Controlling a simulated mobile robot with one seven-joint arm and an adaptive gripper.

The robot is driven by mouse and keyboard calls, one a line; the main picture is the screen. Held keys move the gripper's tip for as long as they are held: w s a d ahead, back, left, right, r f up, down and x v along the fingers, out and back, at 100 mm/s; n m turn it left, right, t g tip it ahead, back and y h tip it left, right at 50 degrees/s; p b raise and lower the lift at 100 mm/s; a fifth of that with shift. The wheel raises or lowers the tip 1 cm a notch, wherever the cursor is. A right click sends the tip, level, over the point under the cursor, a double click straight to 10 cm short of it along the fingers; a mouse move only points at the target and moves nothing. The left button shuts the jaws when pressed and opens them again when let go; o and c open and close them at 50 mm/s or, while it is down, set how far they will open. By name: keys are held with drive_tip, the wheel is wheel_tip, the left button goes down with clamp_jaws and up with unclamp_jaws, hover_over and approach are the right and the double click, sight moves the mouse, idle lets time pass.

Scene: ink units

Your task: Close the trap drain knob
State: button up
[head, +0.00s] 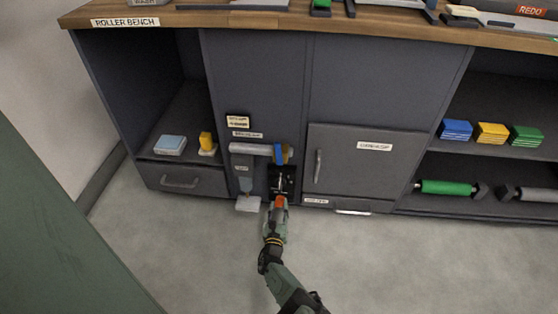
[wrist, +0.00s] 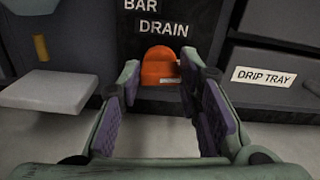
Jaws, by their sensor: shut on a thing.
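An orange knob (wrist: 158,64) sits low on a dark panel under white lettering that reads "BAR DRAIN" in the wrist view. It also shows as a small orange patch (head: 280,202) at the foot of the cabinet in the head view. My gripper (wrist: 160,82) reaches it from the front, with one finger on each side, shut on the knob. In the head view my gripper (head: 277,212) is low, just in front of the cabinet. The knob's lower part and the finger contacts are partly hidden.
A pale ledge (wrist: 48,90) juts out left of the knob. A drip tray label (wrist: 263,77) marks the front at the right. A door with a handle (head: 318,166) is right of the knob in the head view. The grey floor (head: 400,260) in front is clear.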

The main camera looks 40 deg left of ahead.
drive_tip(key=n, duration=0.4)
drive_tip(key=shift+a, duration=0.1)
drive_tip(key=n, duration=0.8)
drive_tip(key=shift+a, duration=0.1)
drive_tip(key=n, duration=0.4)
drive_tip(key=shift+f+p, duration=0.1)
drive_tip(key=shift+p, duration=0.2)
drive_tip(key=shift+n, duration=0.5)
drive_tip(key=o, duration=1.1)
drive_tip(key=shift+o, duration=0.2)
drive_tip(key=shift+m, duration=0.3)
